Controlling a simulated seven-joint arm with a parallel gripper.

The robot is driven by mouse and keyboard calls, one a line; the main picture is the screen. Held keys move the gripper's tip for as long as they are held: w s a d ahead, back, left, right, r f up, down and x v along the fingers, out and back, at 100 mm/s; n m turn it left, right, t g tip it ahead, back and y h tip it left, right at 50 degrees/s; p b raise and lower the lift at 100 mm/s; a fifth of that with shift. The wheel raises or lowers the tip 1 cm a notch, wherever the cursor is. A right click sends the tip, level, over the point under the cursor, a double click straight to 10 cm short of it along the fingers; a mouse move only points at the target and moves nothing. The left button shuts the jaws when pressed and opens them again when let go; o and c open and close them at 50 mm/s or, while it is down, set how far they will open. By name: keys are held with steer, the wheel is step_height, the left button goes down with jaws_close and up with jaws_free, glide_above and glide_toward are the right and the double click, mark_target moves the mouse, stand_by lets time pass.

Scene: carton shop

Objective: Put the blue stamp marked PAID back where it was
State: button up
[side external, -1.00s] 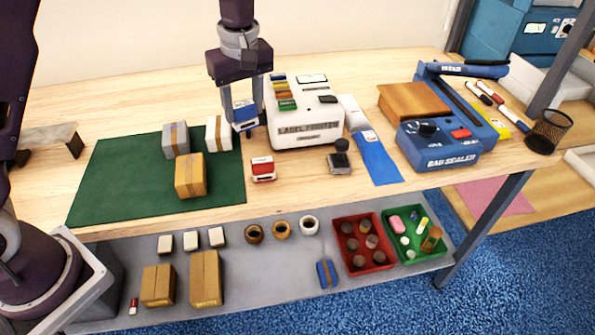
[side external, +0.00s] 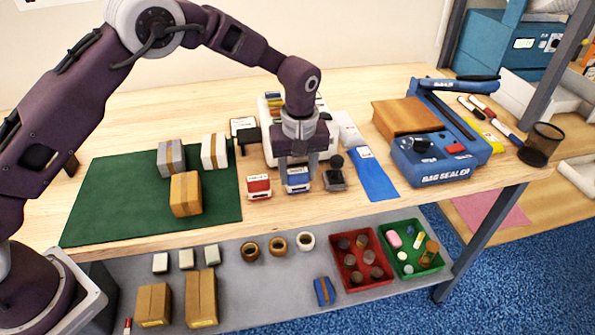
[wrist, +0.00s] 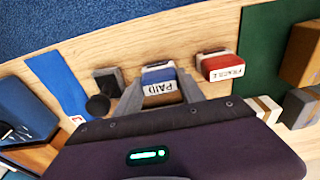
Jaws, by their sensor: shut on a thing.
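The blue stamp (side external: 298,178) has a white label and stands between the fingers of my gripper (side external: 296,172), in front of the white label printer. In the wrist view the label reads PAID on the blue stamp (wrist: 159,86), and my gripper (wrist: 160,95) is shut on its sides. The stamp is at or just above the wooden table; I cannot tell whether it touches. A red stamp marked FRAGILE (wrist: 222,67) stands beside it, on the left in the side view (side external: 259,187). A dark stamp with a round knob (side external: 335,177) stands on its right.
The label printer (side external: 270,147) is partly hidden behind my arm. A blue strip (side external: 374,175) and the blue bag sealer (side external: 440,168) are to the right. A green mat (side external: 120,205) with several small boxes is to the left. The table's front edge is close to the stamps.

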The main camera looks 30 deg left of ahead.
steer(key=o, duration=1.1)
steer(key=shift+f, duration=0.1)
steer(key=shift+c, duration=0.2)
step_height(320, 180, up, 12)
steer(key=s+d, duration=0.1)
steer(key=shift+r, duration=0.2)
